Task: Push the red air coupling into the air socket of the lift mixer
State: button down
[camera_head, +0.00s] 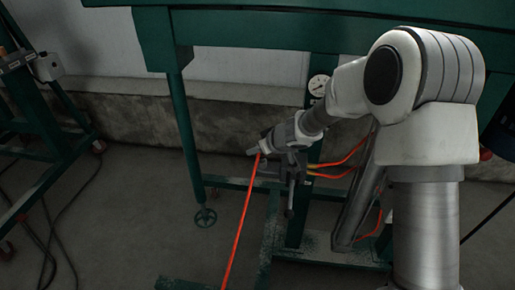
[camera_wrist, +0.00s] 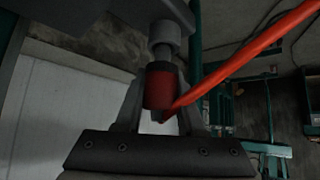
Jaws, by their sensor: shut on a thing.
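In the wrist view the red air coupling (camera_wrist: 160,92), a short red cylinder with a dark collar, sits between the two fingers of my gripper (camera_wrist: 160,84). My gripper is shut on it. A grey metal air socket (camera_wrist: 163,38) is in line with the coupling's collar end, right up against it or nearly so; I cannot tell how deep they are joined. An orange-red hose (camera_wrist: 250,50) leaves the coupling's near end. In the head view my gripper (camera_head: 257,150) is at the lift mixer's green frame (camera_head: 297,215), and the coupling is too small to make out.
A pressure gauge (camera_head: 318,84) and orange hoses (camera_head: 340,170) are beside my arm on the mixer. The held hose (camera_head: 238,232) runs down to the front. Dark cables (camera_head: 62,225) lie on the floor.

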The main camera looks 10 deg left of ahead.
jog(key=shift+f+b, duration=0.55)
jog(key=shift+f, duration=0.35)
jog(key=shift+c, duration=2.2)
grip_release()
jog(key=p+v, duration=0.8)
jog(key=v, duration=0.9)
jog(key=shift+d, duration=0.2)
jog(key=shift+s+r, duration=0.1)
